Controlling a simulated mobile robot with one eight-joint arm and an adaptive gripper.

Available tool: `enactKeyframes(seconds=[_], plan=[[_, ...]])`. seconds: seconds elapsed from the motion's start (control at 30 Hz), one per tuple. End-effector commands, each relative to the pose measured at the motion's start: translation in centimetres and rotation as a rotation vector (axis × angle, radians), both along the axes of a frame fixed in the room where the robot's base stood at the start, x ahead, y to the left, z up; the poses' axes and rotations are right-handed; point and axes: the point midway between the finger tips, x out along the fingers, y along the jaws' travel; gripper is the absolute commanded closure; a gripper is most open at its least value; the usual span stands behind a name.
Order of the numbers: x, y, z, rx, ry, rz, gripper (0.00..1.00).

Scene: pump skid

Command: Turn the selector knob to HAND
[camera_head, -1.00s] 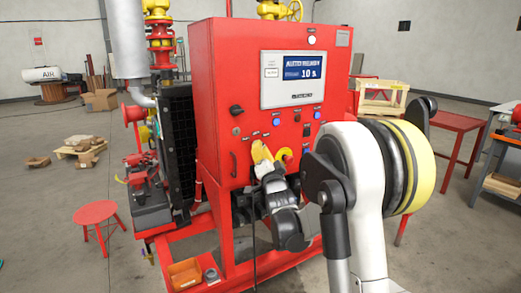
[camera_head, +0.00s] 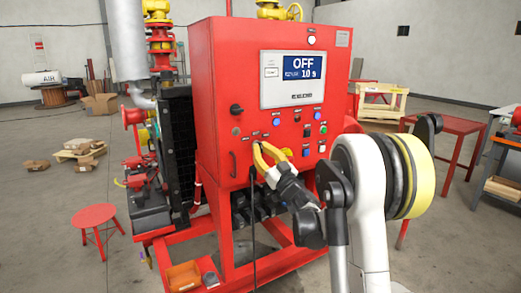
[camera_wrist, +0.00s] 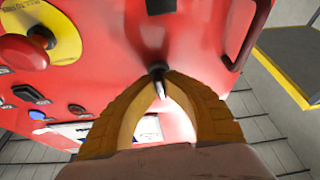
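The selector knob (camera_wrist: 157,72) shows in the wrist view as a small black part with a pale, pointed end, between my fingertips. My gripper (camera_wrist: 160,78) has yellow-orange fingers that converge on the knob from both sides and appear shut on it. In the head view my gripper (camera_head: 262,148) is at the lower front of the red control panel (camera_head: 212,80), just below a row of small labels, and hides the knob. The panel's screen (camera_head: 302,66) reads OFF in large letters.
A red mushroom button (camera_wrist: 25,52) on a yellow disc is close beside my fingers. A black rotary handle (camera_head: 237,110) and a door handle (camera_head: 233,163) are on the panel's left. Several small buttons lie right of my gripper. A red stool (camera_head: 96,215) stands at left.

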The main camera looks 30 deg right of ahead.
Motion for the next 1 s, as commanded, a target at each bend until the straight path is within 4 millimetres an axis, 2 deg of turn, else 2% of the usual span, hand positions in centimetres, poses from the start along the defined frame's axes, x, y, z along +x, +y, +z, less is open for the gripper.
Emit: enactKeyframes(seconds=[0.6, 1.0], plan=[[0.10, -0.17, 0.36, -0.557, -0.021, -0.002, 1.00], [0.10, -0.19, 0.31, -0.765, -0.028, -0.003, 1.00]])
